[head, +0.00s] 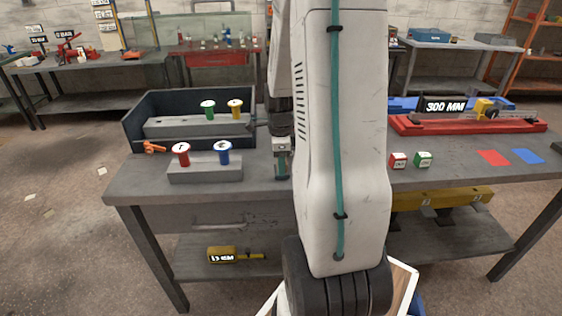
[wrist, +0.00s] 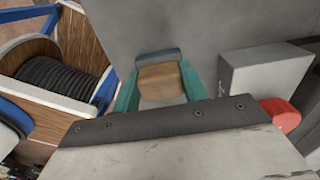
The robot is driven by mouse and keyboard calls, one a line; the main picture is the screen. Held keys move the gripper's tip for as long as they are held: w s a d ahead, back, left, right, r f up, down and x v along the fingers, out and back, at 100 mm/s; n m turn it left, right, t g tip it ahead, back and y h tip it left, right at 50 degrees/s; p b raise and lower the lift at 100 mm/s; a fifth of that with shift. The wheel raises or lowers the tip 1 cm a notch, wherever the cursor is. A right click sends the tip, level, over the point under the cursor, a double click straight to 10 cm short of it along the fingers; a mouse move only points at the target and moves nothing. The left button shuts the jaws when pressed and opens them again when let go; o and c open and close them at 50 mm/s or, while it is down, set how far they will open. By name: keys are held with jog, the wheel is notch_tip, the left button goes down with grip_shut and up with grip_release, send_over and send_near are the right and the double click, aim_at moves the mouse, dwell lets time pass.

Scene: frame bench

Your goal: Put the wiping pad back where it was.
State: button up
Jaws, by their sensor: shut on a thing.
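The wiping pad (wrist: 160,82) shows in the wrist view as a small block with a brown body and a grey-blue strip along its far edge. My gripper (wrist: 160,88) has its teal fingers on either side of the pad and is shut on it. In the head view my gripper (head: 282,168) is at the front part of the grey bench (head: 245,190), right of the grey block with red and blue pegs. My arm hides much of the bench's middle there. I cannot tell whether the pad touches the bench top.
The grey peg block (head: 205,172) stands close left of my gripper. Behind it is a dark open tray (head: 135,130) with green and yellow pegs. An orange item (head: 153,147) lies beside it.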

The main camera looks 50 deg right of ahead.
jog(key=shift+f, duration=0.15)
jog(key=o, duration=1)
jog(key=shift+c, duration=0.2)
